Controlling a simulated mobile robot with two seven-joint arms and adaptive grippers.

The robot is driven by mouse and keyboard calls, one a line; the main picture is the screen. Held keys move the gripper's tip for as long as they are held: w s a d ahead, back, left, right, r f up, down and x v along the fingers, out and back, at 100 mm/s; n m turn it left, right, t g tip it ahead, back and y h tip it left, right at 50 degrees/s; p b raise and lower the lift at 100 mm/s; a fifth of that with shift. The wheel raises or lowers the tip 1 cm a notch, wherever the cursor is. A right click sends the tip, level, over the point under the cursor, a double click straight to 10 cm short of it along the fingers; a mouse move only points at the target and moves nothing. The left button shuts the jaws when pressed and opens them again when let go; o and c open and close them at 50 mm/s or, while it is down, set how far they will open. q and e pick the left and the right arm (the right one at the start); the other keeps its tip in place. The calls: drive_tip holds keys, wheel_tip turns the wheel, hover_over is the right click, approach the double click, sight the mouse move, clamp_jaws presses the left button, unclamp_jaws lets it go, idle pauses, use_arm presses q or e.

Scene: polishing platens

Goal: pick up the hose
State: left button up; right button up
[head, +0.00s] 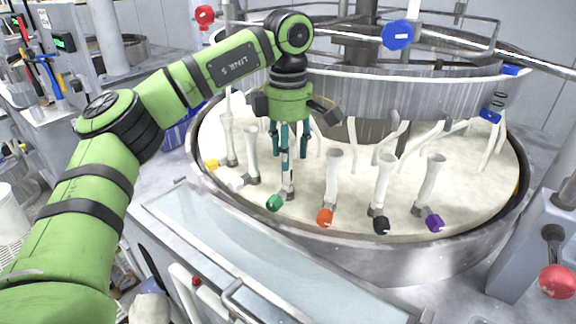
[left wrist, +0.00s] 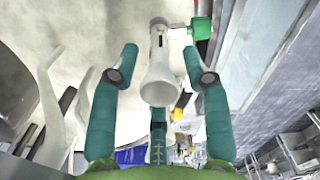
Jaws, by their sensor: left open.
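Several white hoses stand on the pale platen (head: 310,222), each with a coloured valve knob at its foot. The hose (head: 289,187) with the green knob (head: 274,203) is below my left gripper (head: 288,155). The gripper points down with its teal fingers open, and one finger hides part of this hose in the head view. In the left wrist view, the flared end of the hose (left wrist: 159,82) shows between the spread fingers of the gripper (left wrist: 161,55), with the green knob (left wrist: 200,29) beyond. I cannot tell whether any finger touches it. My right gripper is not in view.
Close neighbours are hoses with white-and-yellow (head: 252,150), orange (head: 333,175), black (head: 384,178) and purple (head: 431,180) fittings. The platen's metal rim (head: 400,250) curves around the front. A metal ring (head: 400,88) and rail stand behind. A glass-topped panel (head: 255,260) lies in front.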

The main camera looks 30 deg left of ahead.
use_arm(q)
drive_tip(key=shift+a+f, duration=0.1)
drive_tip(key=shift+f, duration=1.3)
clamp_jaws()
drive_tip(key=shift+r, duration=0.1)
